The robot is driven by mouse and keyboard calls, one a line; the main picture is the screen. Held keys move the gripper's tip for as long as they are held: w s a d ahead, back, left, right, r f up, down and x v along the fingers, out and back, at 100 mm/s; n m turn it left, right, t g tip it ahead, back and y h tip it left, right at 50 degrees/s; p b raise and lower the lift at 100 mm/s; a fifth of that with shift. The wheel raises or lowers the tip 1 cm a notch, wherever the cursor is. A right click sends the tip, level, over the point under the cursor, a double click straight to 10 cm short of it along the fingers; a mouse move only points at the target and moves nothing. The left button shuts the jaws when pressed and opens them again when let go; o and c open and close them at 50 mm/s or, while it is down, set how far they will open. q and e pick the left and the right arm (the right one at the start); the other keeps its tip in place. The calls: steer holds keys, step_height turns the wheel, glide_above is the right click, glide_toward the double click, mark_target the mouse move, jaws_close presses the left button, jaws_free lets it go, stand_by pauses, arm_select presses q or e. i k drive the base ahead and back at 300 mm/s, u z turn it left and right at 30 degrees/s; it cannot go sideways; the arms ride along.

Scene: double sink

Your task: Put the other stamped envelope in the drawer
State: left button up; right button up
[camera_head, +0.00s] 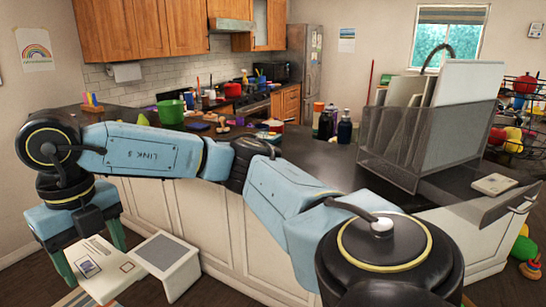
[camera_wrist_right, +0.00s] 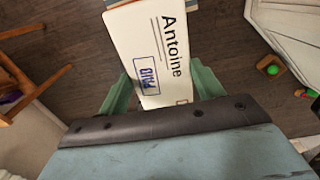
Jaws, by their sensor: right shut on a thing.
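My right gripper (camera_head: 92,256) is at the lower left of the head view, in front of the white cabinets. Its green fingers are shut on a white stamped envelope (camera_head: 101,272). In the right wrist view, the envelope (camera_wrist_right: 150,42) sticks out between the fingers, showing the name "Antoine" and a blue stamp. The open drawer (camera_head: 513,205) is at the far right, well away from this gripper. A small pale flat item (camera_head: 494,184), perhaps another envelope, shows at the drawer. My left gripper is not in view.
A dark mesh holder (camera_head: 430,140) with upright boards stands on the counter near the drawer. Bottles (camera_head: 344,128) and a green pot (camera_head: 170,112) stand farther left. A white and grey square object (camera_head: 164,262) is beside the held envelope. Wooden furniture (camera_wrist_right: 28,80) shows in the wrist view.

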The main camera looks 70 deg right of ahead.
mark_target(466, 200)
steer(key=z, duration=2.85)
